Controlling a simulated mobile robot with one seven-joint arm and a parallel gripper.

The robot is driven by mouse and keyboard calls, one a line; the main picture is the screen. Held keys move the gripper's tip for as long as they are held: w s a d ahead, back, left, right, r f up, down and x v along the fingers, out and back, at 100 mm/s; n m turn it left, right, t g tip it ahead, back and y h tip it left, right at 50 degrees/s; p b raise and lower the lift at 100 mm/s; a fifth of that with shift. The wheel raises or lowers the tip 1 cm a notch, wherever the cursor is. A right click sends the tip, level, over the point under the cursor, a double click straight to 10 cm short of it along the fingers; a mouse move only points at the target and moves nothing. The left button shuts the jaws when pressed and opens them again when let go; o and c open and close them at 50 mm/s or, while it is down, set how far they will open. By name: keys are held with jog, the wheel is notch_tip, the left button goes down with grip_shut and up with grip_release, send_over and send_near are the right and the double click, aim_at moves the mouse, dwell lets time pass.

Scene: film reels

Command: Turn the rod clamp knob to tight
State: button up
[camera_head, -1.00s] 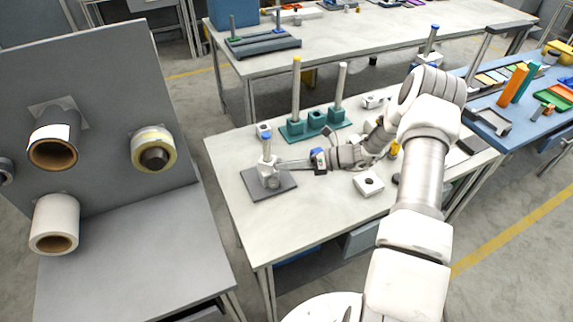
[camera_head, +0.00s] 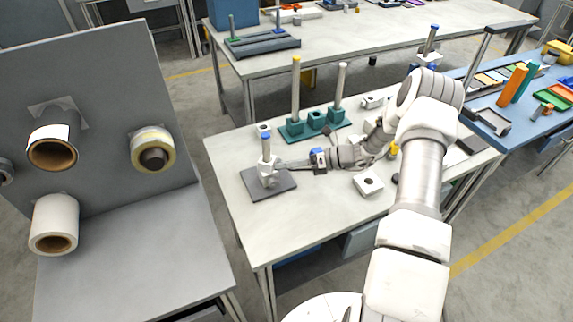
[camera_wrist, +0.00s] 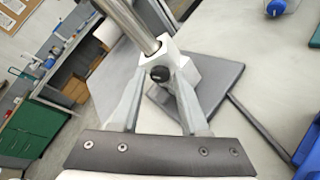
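The rod clamp is a pale block (camera_wrist: 182,72) around an upright steel rod (camera_wrist: 127,22), above a dark grey base plate (camera_head: 275,190). The rod has a blue top in the head view (camera_head: 265,140). The clamp's round black knob (camera_wrist: 160,74) faces my wrist camera. My gripper (camera_wrist: 160,80) has one finger on each side of the knob, with the tips closed against it. In the head view my gripper (camera_head: 283,164) reaches the clamp from the right. The knob itself is too small to make out there.
A teal stand (camera_head: 315,124) with two posts is behind the clamp on the same table. A pale square block with a hole (camera_head: 368,183) lies to the right, in front of my arm. The table's front left is clear.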

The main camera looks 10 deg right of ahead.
jog(key=b+v, duration=0.1)
jog(key=v, duration=1.6)
jog(key=shift+d, duration=0.15)
jog(key=shift+s+r, duration=0.1)
